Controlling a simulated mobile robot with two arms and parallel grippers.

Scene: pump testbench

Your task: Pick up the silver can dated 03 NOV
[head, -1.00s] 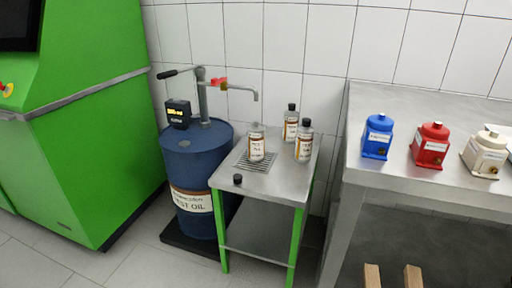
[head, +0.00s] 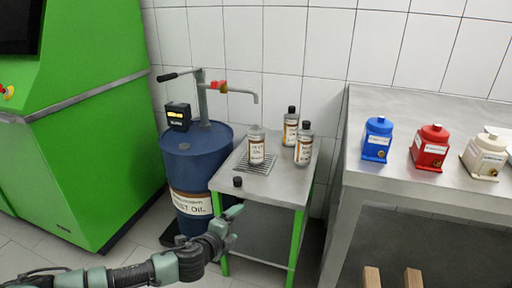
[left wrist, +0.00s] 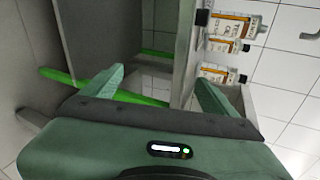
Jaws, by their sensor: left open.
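Three silver cans with white and brown labels stand upright on the small steel table (head: 228,180). An uncapped can (head: 256,147) is on the grate, a black-capped can (head: 291,127) is at the back, and another black-capped can (head: 304,146) is at the right. The dates are too small to read. My left gripper (head: 231,220) is in front of the table's left front corner, apart from the cans. In the left wrist view the open, empty left gripper (left wrist: 160,76) faces the table edge, with cans (left wrist: 225,46) sideways at upper right. My right gripper is not in view.
A loose black cap (head: 238,181) lies near the table's front left corner. A blue oil drum (head: 190,165) with a hand pump stands left of the table; its spout (head: 256,97) hangs above the grate. A workbench (head: 400,185) with blue, red and cream containers is at the right.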

